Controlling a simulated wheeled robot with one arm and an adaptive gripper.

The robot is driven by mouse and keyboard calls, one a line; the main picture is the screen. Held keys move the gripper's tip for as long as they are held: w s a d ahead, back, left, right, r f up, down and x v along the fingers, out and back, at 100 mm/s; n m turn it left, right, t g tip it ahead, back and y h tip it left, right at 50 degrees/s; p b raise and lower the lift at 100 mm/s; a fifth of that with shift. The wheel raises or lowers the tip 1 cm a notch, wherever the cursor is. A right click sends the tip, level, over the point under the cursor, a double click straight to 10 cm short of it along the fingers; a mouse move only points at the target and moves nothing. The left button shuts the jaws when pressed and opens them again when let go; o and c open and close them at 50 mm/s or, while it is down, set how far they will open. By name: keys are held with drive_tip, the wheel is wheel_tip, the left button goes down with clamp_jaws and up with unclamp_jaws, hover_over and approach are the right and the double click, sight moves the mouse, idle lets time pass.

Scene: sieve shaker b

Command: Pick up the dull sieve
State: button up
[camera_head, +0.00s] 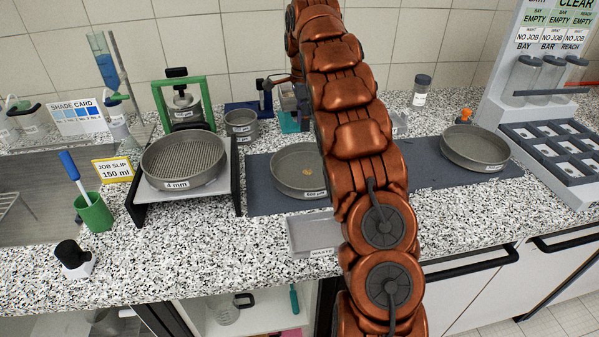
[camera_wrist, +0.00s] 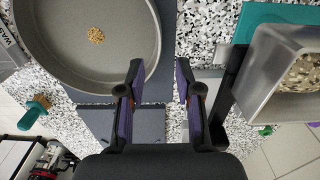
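One labelled 4 mm (camera_head: 184,160) sits on a black-framed stand at left. A middle one (camera_head: 297,180) holds a small pile of tan grains and lies on a dark mat. Another (camera_head: 476,150) lies on the mat at right. I cannot tell for sure which is the dull one. In the wrist view a sieve with tan grains (camera_wrist: 52,62) fills the upper left. My gripper (camera_wrist: 160,85) is open and empty there; its left finger overlaps the sieve's rim in the picture, contact unclear.
A grey tray (camera_head: 312,232) lies at the counter's front. A green cup with a blue-handled tool (camera_head: 94,212) stands at left. A compartment rack (camera_head: 555,150) is at right. In the wrist view, a metal container of pale pieces (camera_wrist: 262,85) is close on the right.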

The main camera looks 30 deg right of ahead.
sight(301, 143)
drive_tip(key=shift+a+f+p, duration=0.15)
drive_tip(key=shift+f+p, duration=0.2)
drive_tip(key=shift+f, duration=0.95)
drive_tip(key=shift+a+f+p, duration=0.1)
drive_tip(key=shift+f+p, duration=0.25)
drive_tip(key=shift+f, duration=0.9)
drive_tip(key=shift+f+p, duration=0.3)
drive_tip(key=shift+f, duration=1.15)
clamp_jaws()
